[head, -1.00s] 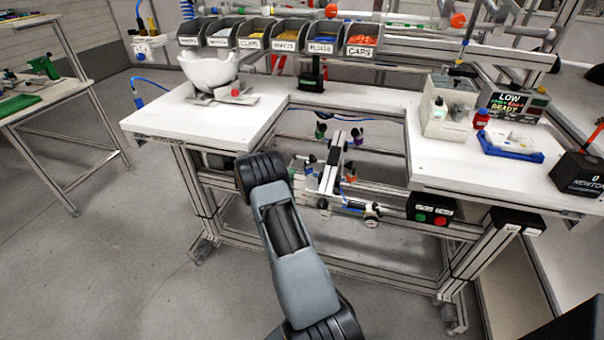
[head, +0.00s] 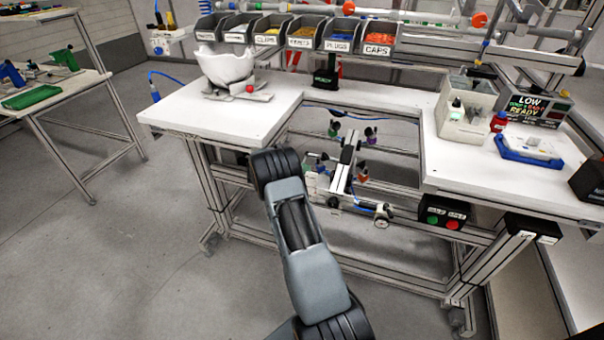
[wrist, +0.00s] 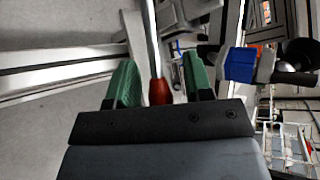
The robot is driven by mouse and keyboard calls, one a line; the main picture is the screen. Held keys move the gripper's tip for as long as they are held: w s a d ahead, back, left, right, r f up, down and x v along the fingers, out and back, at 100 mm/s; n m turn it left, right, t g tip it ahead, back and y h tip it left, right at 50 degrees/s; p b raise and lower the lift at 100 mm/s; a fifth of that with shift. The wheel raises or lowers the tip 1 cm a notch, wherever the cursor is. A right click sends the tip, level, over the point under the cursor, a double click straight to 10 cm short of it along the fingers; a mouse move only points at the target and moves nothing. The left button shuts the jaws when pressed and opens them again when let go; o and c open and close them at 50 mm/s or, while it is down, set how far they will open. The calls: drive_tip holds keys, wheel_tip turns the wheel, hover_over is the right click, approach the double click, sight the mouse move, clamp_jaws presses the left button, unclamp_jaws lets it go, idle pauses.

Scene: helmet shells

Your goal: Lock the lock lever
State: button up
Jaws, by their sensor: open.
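A metal rod with a dark-red knob (wrist: 160,92), which looks like the lock lever, runs up between the fingers in the wrist view. My gripper (wrist: 160,65) is open, with one green finger on each side of the rod and a gap to both. The knob lies close to the gripper's palm; I cannot tell if it touches. In the head view my arm hides the gripper and the lever, near the fixture (head: 343,170) in the bench's cut-out.
A blue and white fitting (wrist: 243,64) stands just right of the right finger. The white workbench (head: 175,112) surrounds the fixture, with a white helmet shell (head: 226,66) on its left part. A button box (head: 446,213) hangs on the front. Open floor lies left.

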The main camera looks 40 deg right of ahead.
drive_tip(key=shift+a, duration=0.1)
drive_tip(key=shift+w+a+r, duration=0.15)
drive_tip(key=shift+a, duration=0.15)
drive_tip(key=w+a, duration=0.3)
drive_tip(key=a, duration=1)
drive_tip(key=shift+a+r, duration=0.3)
drive_tip(key=shift+r, duration=0.05)
drive_tip(key=shift+c, duration=0.2)
